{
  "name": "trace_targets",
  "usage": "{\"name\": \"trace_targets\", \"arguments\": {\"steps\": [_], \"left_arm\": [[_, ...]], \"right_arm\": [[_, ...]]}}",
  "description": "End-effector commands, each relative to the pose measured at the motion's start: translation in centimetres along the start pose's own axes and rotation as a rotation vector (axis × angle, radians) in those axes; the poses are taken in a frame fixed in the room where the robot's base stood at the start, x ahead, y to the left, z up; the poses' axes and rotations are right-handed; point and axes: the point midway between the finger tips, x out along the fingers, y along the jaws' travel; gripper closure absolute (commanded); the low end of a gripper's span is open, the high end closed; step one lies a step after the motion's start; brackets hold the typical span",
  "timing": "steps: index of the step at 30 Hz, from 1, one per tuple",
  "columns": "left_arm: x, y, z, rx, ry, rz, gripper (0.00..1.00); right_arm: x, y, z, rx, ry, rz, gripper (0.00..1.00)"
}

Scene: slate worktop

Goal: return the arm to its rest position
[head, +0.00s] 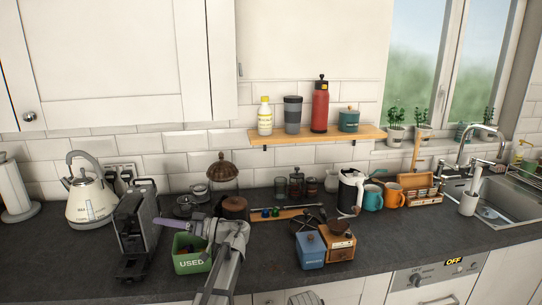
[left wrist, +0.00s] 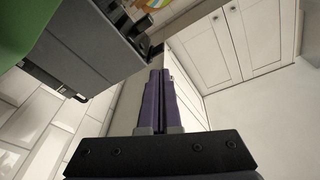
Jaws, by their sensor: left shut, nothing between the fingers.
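My left arm comes up from the bottom of the head view and bends to the left. My left gripper (head: 158,221) has purple fingers that point left, toward the dark coffee machine (head: 135,230). In the head view the fingers overlap the back of the green bin marked USED (head: 192,264); whether they touch it I cannot tell. In the left wrist view the two fingers (left wrist: 159,72) lie together with nothing between them. My right gripper is not in view.
A blue box (head: 311,252) and a wooden grinder (head: 339,243) stand right of my arm. A cream kettle (head: 90,198) stands at the left. Jars, mugs and a sink (head: 490,212) are farther right. The worktop's front right (head: 420,248) is clear.

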Motion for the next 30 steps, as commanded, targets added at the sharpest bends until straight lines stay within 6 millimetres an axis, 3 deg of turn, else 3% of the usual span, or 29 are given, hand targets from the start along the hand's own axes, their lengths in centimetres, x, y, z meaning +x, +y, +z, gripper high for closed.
{"name": "trace_targets", "arguments": {"steps": [1, 8, 15, 18, 22, 26, 30], "left_arm": [[-1.0, -0.8, 2.0, 0.060, -0.063, 0.066, 1.00], [-8.6, -1.7, 12.4, 0.440, -0.362, 0.491, 1.00], [-19.8, -5.8, 21.6, 0.821, -0.538, 1.039, 1.00], [-24.2, -8.4, 24.2, 0.944, -0.568, 1.258, 1.00], [-28.5, -11.3, 26.2, 1.050, -0.578, 1.479, 1.00], [-30.9, -13.0, 27.0, 1.104, -0.577, 1.608, 1.00], [-31.7, -13.6, 27.3, 1.120, -0.576, 1.652, 1.00]], "right_arm": [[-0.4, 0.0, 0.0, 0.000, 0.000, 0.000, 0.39], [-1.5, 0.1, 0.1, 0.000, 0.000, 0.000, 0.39], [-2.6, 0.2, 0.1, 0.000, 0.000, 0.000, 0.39], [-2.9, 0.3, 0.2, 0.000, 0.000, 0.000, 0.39], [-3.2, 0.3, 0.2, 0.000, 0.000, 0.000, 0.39], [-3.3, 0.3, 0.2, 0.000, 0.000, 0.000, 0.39], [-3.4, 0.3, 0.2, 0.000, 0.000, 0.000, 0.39]]}}
